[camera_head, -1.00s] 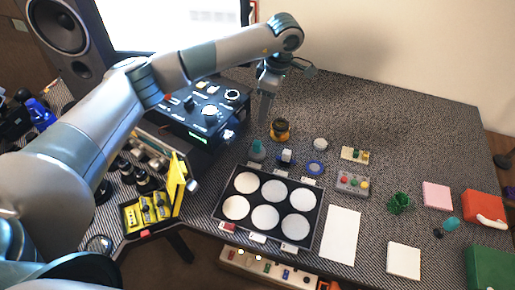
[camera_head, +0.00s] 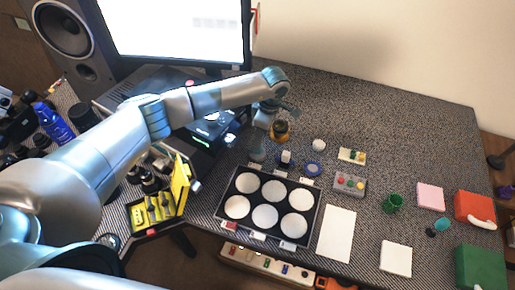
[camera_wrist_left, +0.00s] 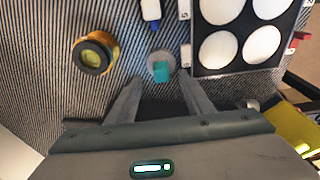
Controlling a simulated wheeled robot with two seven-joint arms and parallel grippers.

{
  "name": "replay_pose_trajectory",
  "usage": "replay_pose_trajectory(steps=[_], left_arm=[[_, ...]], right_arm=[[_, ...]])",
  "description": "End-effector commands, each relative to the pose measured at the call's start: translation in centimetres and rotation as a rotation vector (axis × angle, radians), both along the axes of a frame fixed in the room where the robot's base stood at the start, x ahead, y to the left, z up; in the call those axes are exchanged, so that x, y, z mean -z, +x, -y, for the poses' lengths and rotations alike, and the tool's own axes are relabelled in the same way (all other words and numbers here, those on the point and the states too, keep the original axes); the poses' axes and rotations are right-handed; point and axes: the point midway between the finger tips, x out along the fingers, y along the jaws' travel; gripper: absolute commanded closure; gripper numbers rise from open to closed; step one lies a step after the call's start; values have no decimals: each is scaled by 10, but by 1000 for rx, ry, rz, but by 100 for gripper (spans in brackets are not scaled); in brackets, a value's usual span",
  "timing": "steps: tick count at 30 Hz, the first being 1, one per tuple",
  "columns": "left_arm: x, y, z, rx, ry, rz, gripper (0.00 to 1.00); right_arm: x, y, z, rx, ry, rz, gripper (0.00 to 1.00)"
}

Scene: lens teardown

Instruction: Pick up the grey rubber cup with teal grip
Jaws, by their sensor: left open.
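The grey rubber cup (camera_wrist_left: 161,66) with a teal grip stands on the dark striped mat. In the left wrist view its round grey base and blocky teal grip show just beyond and between my fingertips. My left gripper (camera_wrist_left: 160,80) is open, its two fingers spread to either side of the cup's line, with nothing held. In the head view my left gripper (camera_head: 258,146) comes down over the cup's place and mostly hides the cup. I cannot tell the exact height gap. My right gripper is not in view.
A yellow-and-black ring piece (camera_wrist_left: 95,54) stands left of the cup in the wrist view. A blue-and-white piece (camera_wrist_left: 151,10) lies beyond it. The black tray with white discs (camera_head: 228,208) is close by. A yellow stand (camera_head: 181,186) and a black control box (camera_head: 205,130) are left.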

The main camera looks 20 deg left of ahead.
Motion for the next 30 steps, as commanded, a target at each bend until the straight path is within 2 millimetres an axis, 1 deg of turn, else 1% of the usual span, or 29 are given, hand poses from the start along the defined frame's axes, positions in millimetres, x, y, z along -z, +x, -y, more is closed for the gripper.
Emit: replay_pose_trajectory(steps=[3,11,16,23,27,30], left_arm=[[3,0,-1,0,0,-1,53],[3,0,-1,0,0,-1,53],[7,-1,-1,-1,0,-2,53],[29,-4,-5,-1,1,-5,53],[46,-3,-8,-1,0,-2,53],[52,-2,-9,-1,0,-2,53]], right_arm=[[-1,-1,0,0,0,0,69],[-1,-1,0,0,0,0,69],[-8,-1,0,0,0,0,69],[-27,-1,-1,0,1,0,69],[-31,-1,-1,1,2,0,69],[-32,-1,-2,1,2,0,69]])
